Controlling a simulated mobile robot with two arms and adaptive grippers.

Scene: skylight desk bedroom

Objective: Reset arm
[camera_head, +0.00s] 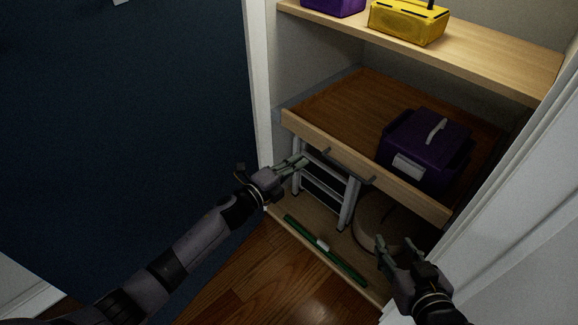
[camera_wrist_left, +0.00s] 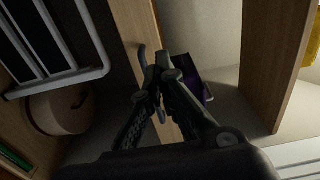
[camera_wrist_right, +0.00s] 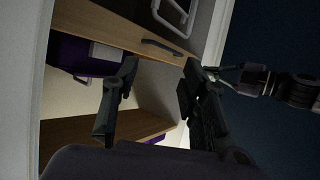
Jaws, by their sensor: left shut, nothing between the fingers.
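My left gripper (camera_head: 303,161) reaches in from the left and is shut and empty. Its fingertips are close to the front of the pulled-out wooden drawer (camera_head: 350,158), near a drawer handle (camera_head: 325,150). In the left wrist view its fingers (camera_wrist_left: 162,65) meet beside a dark handle (camera_wrist_left: 142,55); I cannot tell whether they touch it. My right gripper (camera_head: 396,244) is lower right, in front of the closet opening. Its fingers (camera_wrist_right: 160,68) are spread apart with nothing between them. A purple box (camera_head: 425,150) with a pale handle stands in the drawer.
An upper shelf (camera_head: 470,62) holds a yellow case (camera_head: 408,22) and another purple box (camera_head: 333,5). Below the drawer are a white step stool (camera_head: 325,185), a round tan object (camera_head: 372,222) and a green stick (camera_head: 325,250). A white door frame (camera_head: 500,190) stands beside my right gripper.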

